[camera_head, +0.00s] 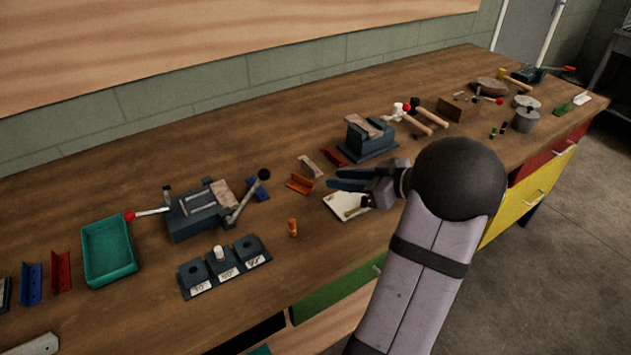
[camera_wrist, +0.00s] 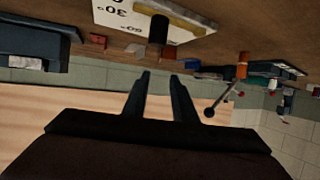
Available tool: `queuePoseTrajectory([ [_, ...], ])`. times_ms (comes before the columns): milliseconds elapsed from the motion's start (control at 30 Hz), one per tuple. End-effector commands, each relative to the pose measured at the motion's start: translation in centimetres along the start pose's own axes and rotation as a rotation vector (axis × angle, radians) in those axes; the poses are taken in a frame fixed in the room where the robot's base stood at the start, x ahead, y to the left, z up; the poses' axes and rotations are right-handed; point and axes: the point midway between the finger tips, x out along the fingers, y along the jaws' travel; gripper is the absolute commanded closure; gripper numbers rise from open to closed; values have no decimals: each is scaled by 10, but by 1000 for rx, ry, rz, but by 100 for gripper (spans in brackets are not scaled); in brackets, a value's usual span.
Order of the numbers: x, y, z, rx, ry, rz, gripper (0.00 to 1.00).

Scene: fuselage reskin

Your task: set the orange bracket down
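The orange bracket (camera_head: 300,183) lies on the wooden bench, just left of my fingertips in the head view. My gripper (camera_head: 334,179) points left, low above the bench, beside a white card (camera_head: 344,207). A gap shows between the bracket and the fingertips. In the wrist view my two dark fingers (camera_wrist: 160,82) are apart with nothing between them. A small reddish-orange piece (camera_wrist: 97,40) shows there near a dark block; I cannot tell whether it is the bracket.
A pale bracket (camera_head: 311,165) and a red one (camera_head: 333,157) lie behind it, near a blue block fixture (camera_head: 370,146). A small orange cylinder (camera_head: 292,228) stands in front. A clamp fixture (camera_head: 200,212) and teal tray (camera_head: 108,249) are further left.

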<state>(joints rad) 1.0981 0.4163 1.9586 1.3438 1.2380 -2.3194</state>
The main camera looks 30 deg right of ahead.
Motion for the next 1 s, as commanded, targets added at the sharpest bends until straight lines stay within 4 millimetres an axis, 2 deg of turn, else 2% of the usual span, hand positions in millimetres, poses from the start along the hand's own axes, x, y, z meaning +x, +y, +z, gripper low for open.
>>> queuePoseTrajectory([
  [267, 5, -1, -6, 1, -32, -4, 75],
  [467, 23, -2, -12, 3, -137, -7, 75],
  [667, 35, -3, -8, -1, -204, -1, 75],
  [1000, 53, -2, -4, 0, -208, -2, 75],
])
